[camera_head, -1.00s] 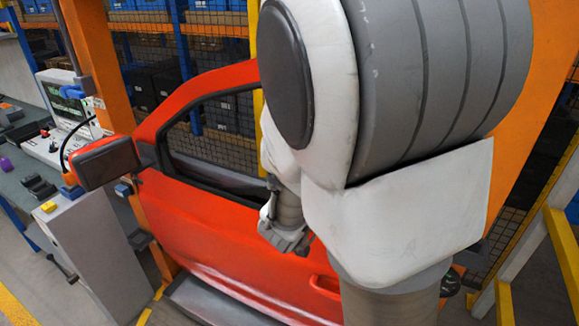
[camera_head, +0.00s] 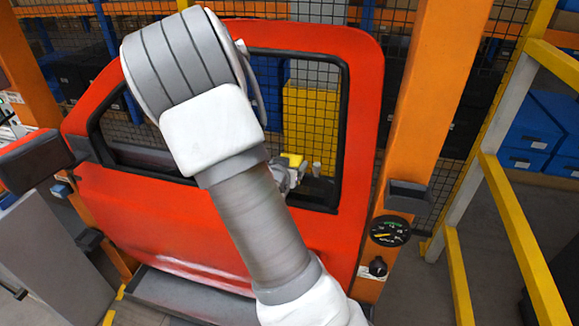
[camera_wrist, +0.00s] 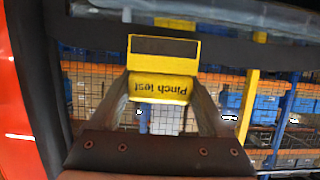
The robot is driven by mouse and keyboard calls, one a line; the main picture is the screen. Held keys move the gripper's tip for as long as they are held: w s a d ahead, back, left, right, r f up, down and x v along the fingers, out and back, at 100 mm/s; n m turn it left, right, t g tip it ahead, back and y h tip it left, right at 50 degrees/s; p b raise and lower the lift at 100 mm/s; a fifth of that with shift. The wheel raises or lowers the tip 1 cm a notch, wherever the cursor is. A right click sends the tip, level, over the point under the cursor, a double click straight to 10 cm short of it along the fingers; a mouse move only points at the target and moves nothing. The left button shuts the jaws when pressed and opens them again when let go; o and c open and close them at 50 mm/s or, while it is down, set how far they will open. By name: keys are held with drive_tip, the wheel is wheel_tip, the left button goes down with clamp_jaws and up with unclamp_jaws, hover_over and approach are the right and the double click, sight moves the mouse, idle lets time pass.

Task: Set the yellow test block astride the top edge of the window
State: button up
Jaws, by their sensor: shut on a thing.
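The yellow test block (camera_head: 292,159) is between the fingers of my gripper (camera_head: 290,172), which is shut on it. In the wrist view the block (camera_wrist: 163,88) shows an upside-down "Pinch test" label and a dark recess. In the head view, block and gripper show against the right part of the red door's (camera_head: 350,235) window opening, near its lower edge. My arm covers the middle of the opening. A pale, glass-like strip (camera_wrist: 240,14) crosses the top of the wrist view beyond the block; I cannot tell whether they touch.
A side mirror (camera_head: 35,160) sticks out at the door's left. An orange post (camera_head: 430,120) with a round gauge (camera_head: 389,231) stands close on the right, then a yellow rail (camera_head: 515,230). Mesh and shelves with bins lie behind the door.

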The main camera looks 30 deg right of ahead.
drive_tip(key=shift+f, duration=0.4)
drive_tip(key=shift+f+b, duration=0.4)
drive_tip(key=shift+b, duration=0.05)
drive_tip(key=o, duration=1.5)
drive_tip(key=shift+o, duration=0.2)
drive_tip(key=shift+r, duration=0.15)
